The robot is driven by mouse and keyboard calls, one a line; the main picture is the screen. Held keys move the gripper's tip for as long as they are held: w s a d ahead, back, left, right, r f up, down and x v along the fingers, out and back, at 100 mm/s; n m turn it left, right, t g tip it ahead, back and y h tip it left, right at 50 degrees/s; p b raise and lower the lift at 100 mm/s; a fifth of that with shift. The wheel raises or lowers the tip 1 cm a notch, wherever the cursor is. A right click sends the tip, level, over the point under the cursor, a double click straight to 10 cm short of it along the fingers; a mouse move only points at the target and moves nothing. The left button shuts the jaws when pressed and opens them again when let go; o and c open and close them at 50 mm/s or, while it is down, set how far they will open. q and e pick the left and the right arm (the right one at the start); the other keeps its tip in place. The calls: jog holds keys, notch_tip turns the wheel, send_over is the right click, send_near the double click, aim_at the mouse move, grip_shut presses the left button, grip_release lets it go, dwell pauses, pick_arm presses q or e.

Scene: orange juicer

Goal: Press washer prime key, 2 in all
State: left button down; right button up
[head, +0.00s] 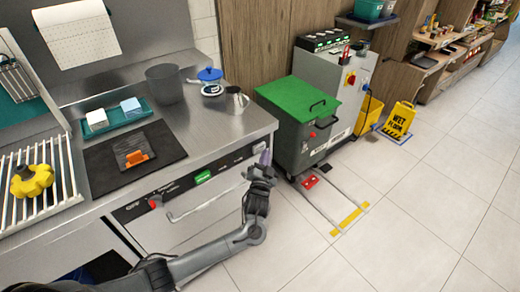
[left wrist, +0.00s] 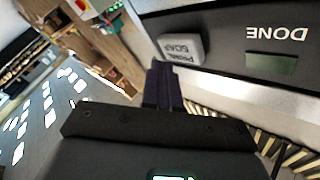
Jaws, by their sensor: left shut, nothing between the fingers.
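My left gripper (head: 264,160) is shut and empty, at the right end of the washer's front panel (head: 185,187) in the head view. In the left wrist view its shut fingertips (left wrist: 160,70) are close beside a light grey key (left wrist: 180,48). The key carries upside-down lettering that looks like "PRIME SOAP". I cannot tell whether the fingertips touch it. To its right on the dark panel is the label "DONE" (left wrist: 277,33) with a dark green window (left wrist: 272,63). My right gripper is not in view.
A red switch (head: 155,201) and a lit green display (head: 203,176) are on the panel, above a bar handle (head: 205,204). A green-lidded grey machine (head: 308,115) stands to the right.

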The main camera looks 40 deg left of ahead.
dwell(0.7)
pick_arm(q)
jog(key=shift+a, duration=0.2)
jog(key=shift+w+a, duration=0.1)
jog(key=shift+a, duration=0.15)
jog(key=shift+a, duration=0.1)
dwell(0.3)
jog(key=shift+w+a, duration=0.1)
jog(key=shift+a, duration=0.35)
dwell(0.3)
jog(key=shift+d+p, duration=0.15)
jog(key=shift+p, duration=0.2)
jog(key=shift+s+d+p, duration=0.2)
jog(key=shift+d+p, duration=0.15)
jog(key=shift+d, duration=0.45)
